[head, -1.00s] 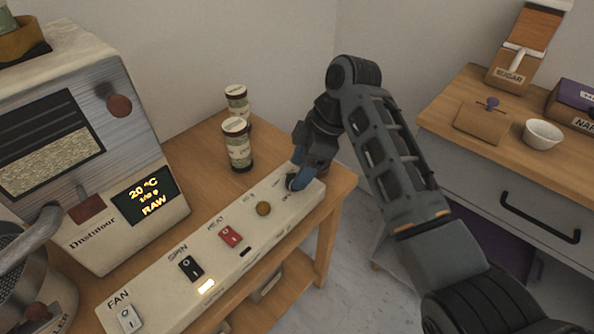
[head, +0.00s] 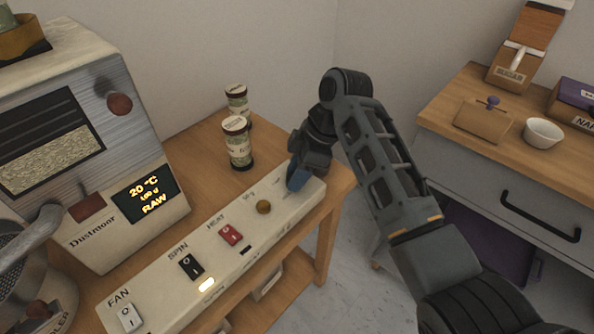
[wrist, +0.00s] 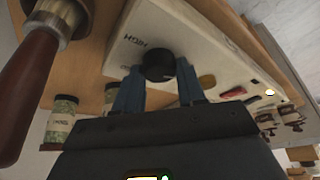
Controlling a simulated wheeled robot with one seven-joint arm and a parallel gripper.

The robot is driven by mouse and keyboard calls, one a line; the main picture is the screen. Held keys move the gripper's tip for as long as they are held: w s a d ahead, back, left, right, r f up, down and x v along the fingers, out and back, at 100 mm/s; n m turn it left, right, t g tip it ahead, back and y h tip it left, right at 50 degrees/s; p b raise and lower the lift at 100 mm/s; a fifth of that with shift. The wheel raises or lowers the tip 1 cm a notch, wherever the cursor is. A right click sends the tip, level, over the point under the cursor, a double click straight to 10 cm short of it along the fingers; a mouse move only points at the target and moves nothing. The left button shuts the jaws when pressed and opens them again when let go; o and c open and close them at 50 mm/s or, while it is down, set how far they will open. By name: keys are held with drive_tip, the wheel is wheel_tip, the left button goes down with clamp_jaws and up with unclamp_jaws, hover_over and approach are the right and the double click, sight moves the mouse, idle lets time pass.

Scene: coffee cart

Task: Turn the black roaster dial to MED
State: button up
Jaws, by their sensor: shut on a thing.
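The black roaster dial (wrist: 159,66) sits at the end of the cream control panel (wrist: 205,40) and shows in the wrist view between the blue fingertips of my gripper (wrist: 160,84). The fingers are shut on the dial, one on each side. A "HIGH" label is printed beside it. In the head view my gripper (head: 298,178) is at the panel's right end and hides the dial. The dial's pointer setting cannot be read.
The panel also carries a brass button (head: 263,207), a red HEAT switch (head: 231,235), a black SPIN switch (head: 191,267) and a white FAN switch (head: 128,318). The roaster (head: 150,130) display reads RAW. Two labelled jars (head: 238,150) stand behind the panel, close to my gripper.

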drive_tip(key=shift+c, duration=0.9)
